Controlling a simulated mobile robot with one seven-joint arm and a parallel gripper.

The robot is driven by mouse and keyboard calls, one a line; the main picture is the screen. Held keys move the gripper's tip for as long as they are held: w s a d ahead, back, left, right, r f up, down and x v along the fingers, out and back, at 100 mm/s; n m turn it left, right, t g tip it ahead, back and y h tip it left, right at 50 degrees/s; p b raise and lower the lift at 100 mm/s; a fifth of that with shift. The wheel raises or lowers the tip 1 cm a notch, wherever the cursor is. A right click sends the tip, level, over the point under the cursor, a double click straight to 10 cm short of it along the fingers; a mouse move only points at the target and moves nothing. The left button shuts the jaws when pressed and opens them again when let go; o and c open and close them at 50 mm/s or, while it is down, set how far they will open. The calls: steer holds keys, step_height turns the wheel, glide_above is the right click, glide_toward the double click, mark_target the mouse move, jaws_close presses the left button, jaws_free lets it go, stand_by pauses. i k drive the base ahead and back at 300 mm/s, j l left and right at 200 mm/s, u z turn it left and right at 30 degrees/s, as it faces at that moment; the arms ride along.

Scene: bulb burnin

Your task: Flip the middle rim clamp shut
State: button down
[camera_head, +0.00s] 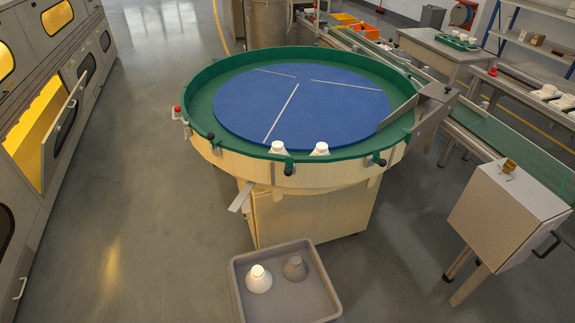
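A round table with a green rim (232,149) and a blue disc (300,105) stands in the centre. Small clamps sit along its near rim. The one at the front middle is a green clamp with a dark knob (289,167), between two white bulb-like pieces on the rim. Another clamp (377,160) with a dark knob sits to its right, and one (213,143) to its left. The picture is too small to tell whether the middle clamp is open or shut. My gripper is not in view.
A grey bin (240,290) with two bulb-like pieces stands on the floor in front. A white box (508,205) stands at the right, beside a conveyor (500,137). Floor is clear at left.

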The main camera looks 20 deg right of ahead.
mark_target(289, 167)
steer(key=i+z, duration=0.1)
steer(key=z, duration=0.75)
steer(key=i+j+z, duration=0.15)
steer(key=z, duration=0.25)
steer(key=j+z, duration=0.1)
steer(key=z, duration=0.3)
